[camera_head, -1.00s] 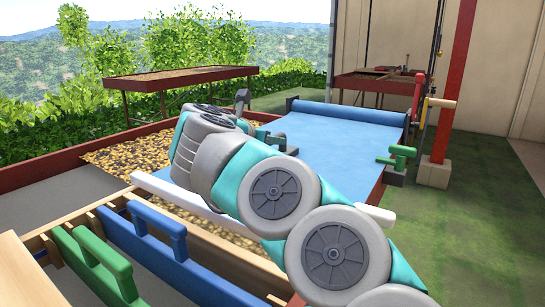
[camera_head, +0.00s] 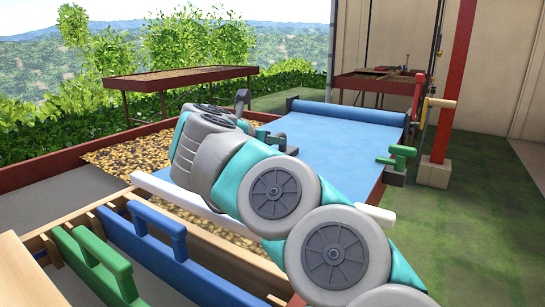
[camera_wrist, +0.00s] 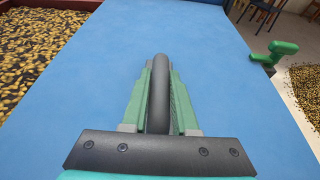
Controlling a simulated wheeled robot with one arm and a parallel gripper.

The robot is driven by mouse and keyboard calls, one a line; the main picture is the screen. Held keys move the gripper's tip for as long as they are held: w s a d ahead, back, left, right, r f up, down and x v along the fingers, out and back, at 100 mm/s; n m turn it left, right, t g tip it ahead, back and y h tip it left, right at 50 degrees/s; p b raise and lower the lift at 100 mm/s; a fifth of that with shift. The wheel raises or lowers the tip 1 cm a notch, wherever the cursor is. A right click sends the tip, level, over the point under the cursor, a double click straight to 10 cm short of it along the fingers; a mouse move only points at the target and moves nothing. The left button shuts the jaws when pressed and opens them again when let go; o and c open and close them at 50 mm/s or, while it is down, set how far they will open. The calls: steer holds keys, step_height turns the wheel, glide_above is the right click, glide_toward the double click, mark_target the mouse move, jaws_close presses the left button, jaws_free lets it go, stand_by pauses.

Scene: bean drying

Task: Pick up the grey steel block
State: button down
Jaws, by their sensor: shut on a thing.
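In the wrist view, my gripper (camera_wrist: 160,68) has its two green fingers shut on a dark grey piece with a rounded top, which fits the grey steel block (camera_wrist: 159,95). The piece stands upright between the fingers, above the blue sheet (camera_wrist: 235,100). Its lower part is hidden, so I cannot tell whether it touches the sheet. In the head view, my arm reaches over the near end of the blue sheet (camera_head: 335,140) and largely hides the gripper and what it holds.
A bed of drying beans (camera_head: 125,155) lies left of the sheet. A blue roll (camera_head: 345,111) lies at its far end. A green handle (camera_head: 403,157) stands at its right edge. Blue (camera_head: 155,225) and green (camera_head: 95,260) handled boards are in front at left. Open grass (camera_head: 470,225) lies right.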

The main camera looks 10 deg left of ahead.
steer(key=shift+r, duration=0.15)
steer(key=shift+r, duration=1.5)
steer(key=shift+s+a+r, duration=0.15)
steer(key=s+a+b, duration=0.1)
steer(key=s+a, duration=0.3)
steer(key=s, duration=0.2)
steer(key=s+a+r+b, duration=0.1)
steer(key=s+a, duration=0.2)
steer(key=s, duration=0.4)
steer(key=shift+s+a+r+b, duration=0.25)
steer(key=shift+a+b, duration=0.05)
steer(key=shift+a, duration=0.1)
steer(key=shift+r, duration=0.1)
